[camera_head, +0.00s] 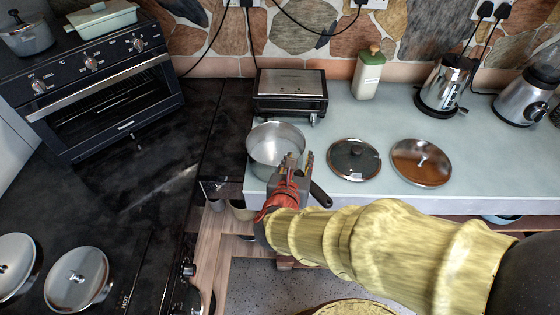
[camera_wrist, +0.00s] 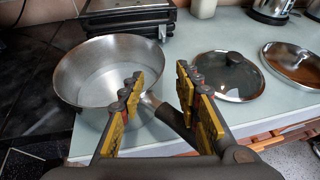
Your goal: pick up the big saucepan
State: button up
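The big saucepan, a wide steel pan (camera_head: 265,142), stands upright and empty on the pale counter beside the dark hob. It also shows at the left of the wrist view (camera_wrist: 90,85). Its dark handle (camera_head: 321,195) points toward the front right; my arm hides part of it in the head view. My gripper (camera_head: 298,165) is above the handle, close to the pan's right front rim. In the wrist view my gripper (camera_wrist: 160,85) is open, with a clear gap between the fingers. The handle (camera_wrist: 172,118) shows in that gap, below the fingertips; contact is not visible.
A toaster-like appliance (camera_head: 290,92) stands behind the pan. A glass lid (camera_head: 354,160) and a steel lid (camera_head: 421,163) lie to the right. A bottle (camera_head: 368,74), kettle (camera_head: 445,84) and blender (camera_head: 527,95) stand at the back. The counter's front edge is near the handle.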

aim_at(300, 156)
jog(key=b+x, duration=0.1)
jog(key=x, duration=0.3)
jog(key=shift+w+f+b, duration=0.15)
jog(key=shift+b, duration=0.15)
jog(key=shift+a, duration=0.1)
jog(key=shift+c, duration=0.7)
grip_shut()
jog(key=shift+f, duration=0.1)
dwell(0.3)
